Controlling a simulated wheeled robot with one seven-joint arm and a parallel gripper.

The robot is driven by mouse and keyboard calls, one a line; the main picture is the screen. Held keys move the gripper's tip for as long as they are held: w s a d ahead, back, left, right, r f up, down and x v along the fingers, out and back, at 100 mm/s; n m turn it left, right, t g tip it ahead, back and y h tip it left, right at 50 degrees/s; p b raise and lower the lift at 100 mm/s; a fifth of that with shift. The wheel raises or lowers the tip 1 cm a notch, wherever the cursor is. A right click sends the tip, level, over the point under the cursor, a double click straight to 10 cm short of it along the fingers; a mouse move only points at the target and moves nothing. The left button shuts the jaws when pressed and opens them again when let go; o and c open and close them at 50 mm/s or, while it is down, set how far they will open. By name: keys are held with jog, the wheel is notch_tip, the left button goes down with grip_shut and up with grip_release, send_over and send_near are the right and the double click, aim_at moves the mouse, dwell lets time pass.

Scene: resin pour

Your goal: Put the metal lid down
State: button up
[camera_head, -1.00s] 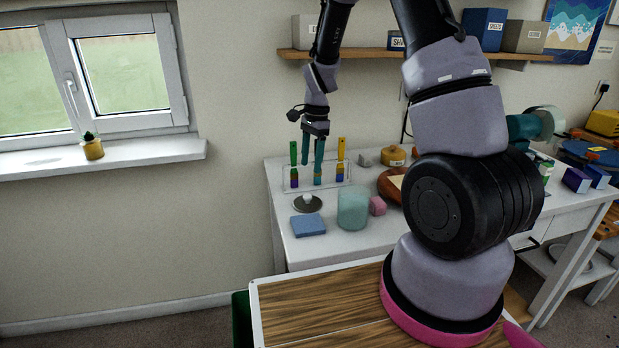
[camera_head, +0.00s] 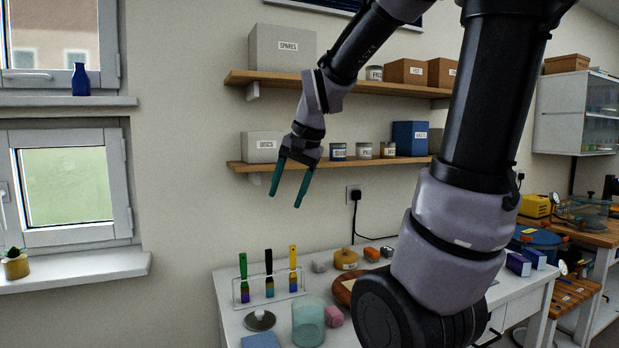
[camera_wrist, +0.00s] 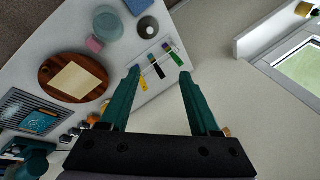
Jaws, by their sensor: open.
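The metal lid (camera_head: 260,321), a dark grey disc with a pale round knob, lies flat on the white table (camera_head: 232,333) at its front left, knob up. It also shows near the top of the wrist view (camera_wrist: 147,29). My gripper (camera_head: 285,200) has two teal fingers spread wide, with nothing between them. It hangs high above the table, in front of the wall and just below the lower shelf, well clear of the lid. In the wrist view the open fingertips (camera_wrist: 159,73) frame the rack area.
A clear rack (camera_head: 268,294) with three coloured brushes stands just behind the lid. A pale green jar (camera_head: 308,322), a pink block (camera_head: 333,316) and a blue block (camera_head: 261,341) are close by. The lower shelf (camera_head: 340,161) runs along the wall near my gripper.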

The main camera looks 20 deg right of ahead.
jog(key=s+d+r+n+t, duration=0.1)
jog(key=s+r+n+t, duration=0.2)
jog(key=s, duration=0.7)
jog(key=shift+r, duration=0.8)
